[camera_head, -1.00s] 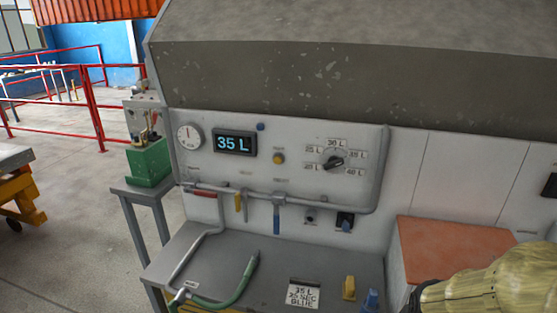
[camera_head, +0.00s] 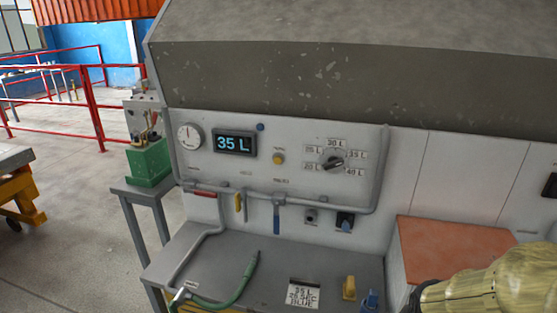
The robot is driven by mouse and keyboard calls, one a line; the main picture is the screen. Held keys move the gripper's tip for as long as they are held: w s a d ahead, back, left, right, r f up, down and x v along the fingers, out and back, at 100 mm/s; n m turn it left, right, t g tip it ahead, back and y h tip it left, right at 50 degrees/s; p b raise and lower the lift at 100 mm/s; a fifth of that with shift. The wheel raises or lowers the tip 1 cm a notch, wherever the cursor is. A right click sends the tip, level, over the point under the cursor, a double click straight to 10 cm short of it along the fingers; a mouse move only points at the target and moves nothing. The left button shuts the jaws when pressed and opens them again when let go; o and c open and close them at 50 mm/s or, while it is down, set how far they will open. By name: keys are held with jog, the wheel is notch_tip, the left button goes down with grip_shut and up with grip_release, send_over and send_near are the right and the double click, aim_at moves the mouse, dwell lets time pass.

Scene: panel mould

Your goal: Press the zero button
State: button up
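The white control panel (camera_head: 230,175) faces me in the head view. The display (camera_head: 234,143) reads "35 L". My arm, tan and ribbed, shows at the lower right corner, well apart from the buttons. My gripper is out of view.
A volume dial (camera_head: 333,160) and a gauge (camera_head: 189,136) are on the panel. A grey pipe (camera_head: 330,206) with a yellow and a blue lever (camera_head: 277,217) runs across it. A green hose (camera_head: 235,290) and a printed card (camera_head: 303,294) lie on the grey ledge (camera_head: 230,260).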

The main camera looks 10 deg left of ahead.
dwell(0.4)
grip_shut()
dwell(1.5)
